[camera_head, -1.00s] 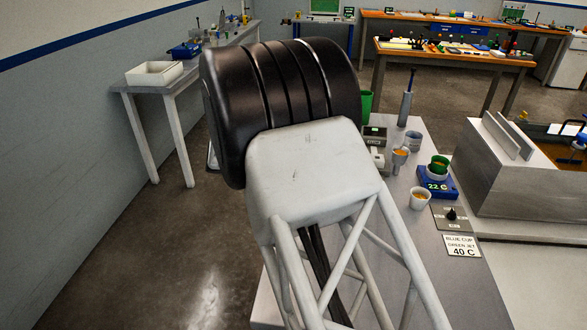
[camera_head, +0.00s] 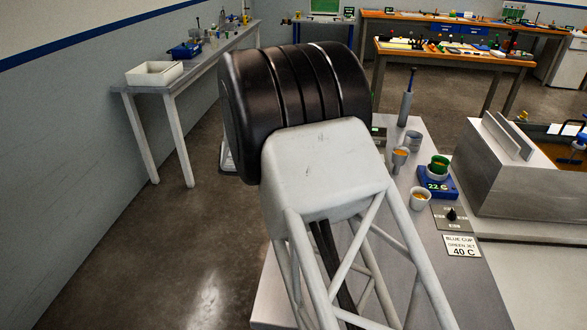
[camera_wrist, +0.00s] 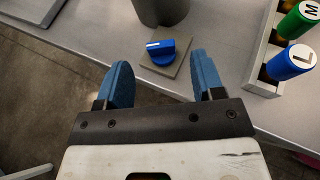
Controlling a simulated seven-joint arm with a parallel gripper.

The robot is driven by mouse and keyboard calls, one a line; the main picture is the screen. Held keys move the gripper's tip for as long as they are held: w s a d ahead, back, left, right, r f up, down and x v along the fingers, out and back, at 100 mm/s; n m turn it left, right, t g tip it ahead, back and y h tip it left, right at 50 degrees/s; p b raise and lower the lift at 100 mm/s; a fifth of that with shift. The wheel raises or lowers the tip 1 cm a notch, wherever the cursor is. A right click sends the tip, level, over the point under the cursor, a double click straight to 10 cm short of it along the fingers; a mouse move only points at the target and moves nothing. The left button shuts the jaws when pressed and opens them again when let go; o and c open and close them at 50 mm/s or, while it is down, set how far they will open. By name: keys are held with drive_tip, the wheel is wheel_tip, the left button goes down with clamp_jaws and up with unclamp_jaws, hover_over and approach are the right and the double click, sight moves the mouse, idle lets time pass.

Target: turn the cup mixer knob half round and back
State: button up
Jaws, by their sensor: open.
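In the wrist view a blue knob (camera_wrist: 161,51) with a white pointer mark sits on a flat grey plate (camera_wrist: 177,66). The mark points to the left. A dark grey cylinder (camera_wrist: 160,10) stands just behind the knob. My gripper (camera_wrist: 160,62) has its two blue fingers spread wide and holds nothing. The knob lies ahead of the fingers and shows between them, apart from both. In the head view my arm hides the gripper and the blue knob.
A rack with a green-capped bottle (camera_wrist: 299,24) and a blue-capped bottle (camera_wrist: 290,63) stands right of the knob.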

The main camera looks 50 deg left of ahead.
drive_tip(key=shift+x, duration=1.95)
drive_tip(key=shift+c, duration=0.3)
drive_tip(key=c, duration=0.9)
drive_tip(key=shift+w+a+m+g+h, duration=0.15)
drive_tip(key=shift+m+g+h, duration=0.5)
drive_tip(key=shift+m+h, duration=0.5)
drive_tip(key=shift+a+m+g+h, duration=0.15)
drive_tip(key=shift+m+g+h, duration=0.5)
drive_tip(key=shift+m+h, duration=0.5)
drive_tip(key=o, duration=1)
drive_tip(key=shift+c, duration=0.2)
drive_tip(key=v, duration=0.7)
drive_tip(key=shift+s+a, duration=0.3)
